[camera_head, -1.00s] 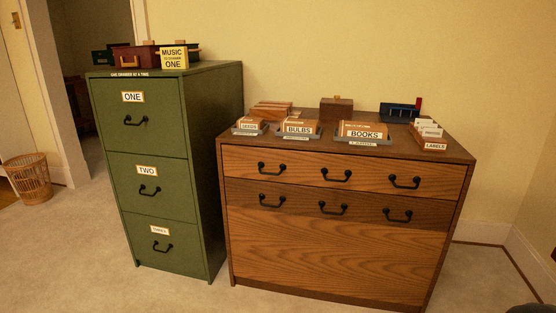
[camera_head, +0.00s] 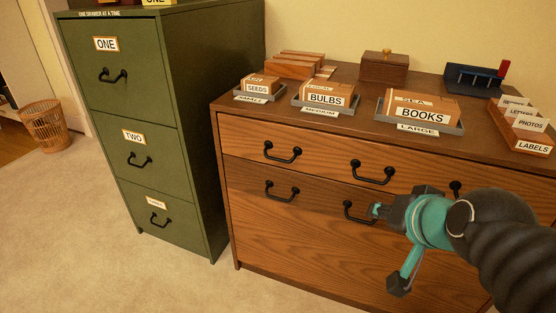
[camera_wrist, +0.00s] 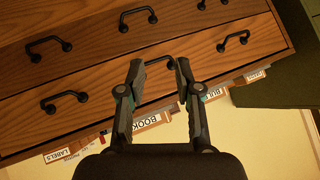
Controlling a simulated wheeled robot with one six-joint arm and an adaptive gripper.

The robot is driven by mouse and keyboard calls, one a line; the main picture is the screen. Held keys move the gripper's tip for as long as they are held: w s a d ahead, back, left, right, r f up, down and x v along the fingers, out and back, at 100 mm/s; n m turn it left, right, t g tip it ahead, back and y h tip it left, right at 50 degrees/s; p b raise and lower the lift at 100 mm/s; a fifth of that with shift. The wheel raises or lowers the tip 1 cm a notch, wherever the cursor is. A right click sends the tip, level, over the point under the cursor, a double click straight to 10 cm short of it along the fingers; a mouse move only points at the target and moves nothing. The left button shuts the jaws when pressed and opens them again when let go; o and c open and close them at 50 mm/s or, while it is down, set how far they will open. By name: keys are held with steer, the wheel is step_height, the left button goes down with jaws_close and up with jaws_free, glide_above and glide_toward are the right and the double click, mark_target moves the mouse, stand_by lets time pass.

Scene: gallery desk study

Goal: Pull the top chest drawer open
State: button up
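The wooden chest (camera_head: 290,235) stands at the right, and its top drawer (camera_head: 325,162) looks shut. The drawer's middle black handle (camera_head: 372,174) also shows in the wrist view (camera_wrist: 158,60), where the picture is turned over. My gripper (camera_head: 378,210) is in front of the chest, below that handle in the head view. In the wrist view my gripper (camera_wrist: 159,70) is open, its fingers on either side of the middle handle. I cannot tell whether they touch it. The top drawer's right handle (camera_head: 455,188) is partly hidden by my arm.
A green cabinet (camera_head: 150,100) stands left of the chest. On the chest top are card trays marked SEEDS (camera_head: 260,88), BULBS (camera_head: 326,97) and BOOKS (camera_head: 420,108), a LABELS box (camera_head: 522,130) and a brown box (camera_head: 385,67). Carpet (camera_head: 120,270) in front is clear.

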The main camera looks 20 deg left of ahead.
mark_target(277, 160)
steer(key=w+a+r+m+t+y+b, duration=0.1)
steer(key=w+a+r+m+t+b, duration=0.2)
steer(key=w+a, duration=0.45)
steer(key=w+a+r+m+t+y+b, duration=0.1)
steer(key=w+a+m+t+y, duration=0.25)
steer(key=a, duration=0.75)
steer(key=s+a+f+m+h+b, duration=0.3)
steer(key=a+f+m+h, duration=0.65)
steer(key=m, duration=0.25)
steer(key=shift+t, duration=0.35)
steer(key=x, duration=0.8)
steer(key=b+x, duration=0.1)
steer(key=x, duration=0.4)
steer(key=shift+d+r, duration=0.2)
steer(key=shift+d, duration=0.1)
jaws_close()
